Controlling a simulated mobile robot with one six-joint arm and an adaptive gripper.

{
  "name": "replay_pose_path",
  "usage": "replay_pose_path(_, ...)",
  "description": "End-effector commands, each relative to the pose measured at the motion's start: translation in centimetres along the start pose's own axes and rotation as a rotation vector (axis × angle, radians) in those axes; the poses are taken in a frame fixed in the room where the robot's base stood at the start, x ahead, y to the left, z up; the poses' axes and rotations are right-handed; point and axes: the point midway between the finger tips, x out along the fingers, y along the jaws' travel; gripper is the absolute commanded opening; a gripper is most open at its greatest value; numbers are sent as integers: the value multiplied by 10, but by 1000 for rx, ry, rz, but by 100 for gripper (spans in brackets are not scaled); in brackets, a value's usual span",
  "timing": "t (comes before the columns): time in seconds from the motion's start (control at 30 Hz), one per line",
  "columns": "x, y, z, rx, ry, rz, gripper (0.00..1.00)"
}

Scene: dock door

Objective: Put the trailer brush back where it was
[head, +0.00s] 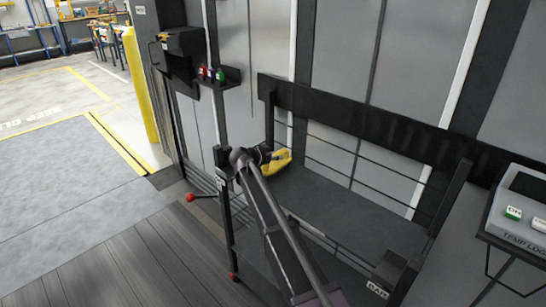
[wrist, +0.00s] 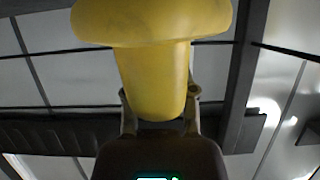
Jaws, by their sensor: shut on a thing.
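My gripper (head: 264,157) is shut on a yellow object (head: 281,161), which I take to be the trailer brush, near the left end of a dark rack (head: 345,120). In the wrist view the yellow object (wrist: 153,75) has a tapering lower part between both fingers (wrist: 160,108) and a wider, flared part above. No bristles show in either view. In the head view my arm and gripper cover part of it. I cannot tell whether it touches the rack.
A small wall shelf (head: 232,84) with red, blue and green items is at upper left. A grey temperature-log box (head: 522,215) is at right. A yellow post (head: 140,85) stands by the opening. A red knob (head: 190,197) sticks out low. Open floor lies at left.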

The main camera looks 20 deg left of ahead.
Motion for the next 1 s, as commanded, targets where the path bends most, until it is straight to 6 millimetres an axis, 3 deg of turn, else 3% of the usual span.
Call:
replay_pose_path(0.1, 1, 0, 3, 0, 0, 0, 0)
replay_pose_path(0.13, 1, 0, 3, 0, 0, 0, 39)
replay_pose_path(0.23, 1, 0, 2, 0, 0, 0, 69)
replay_pose_path(0.8, -1, 0, -1, 0, 0, -1, 71)
replay_pose_path(1.0, -21, 0, -2, -1, 0, -1, 71)
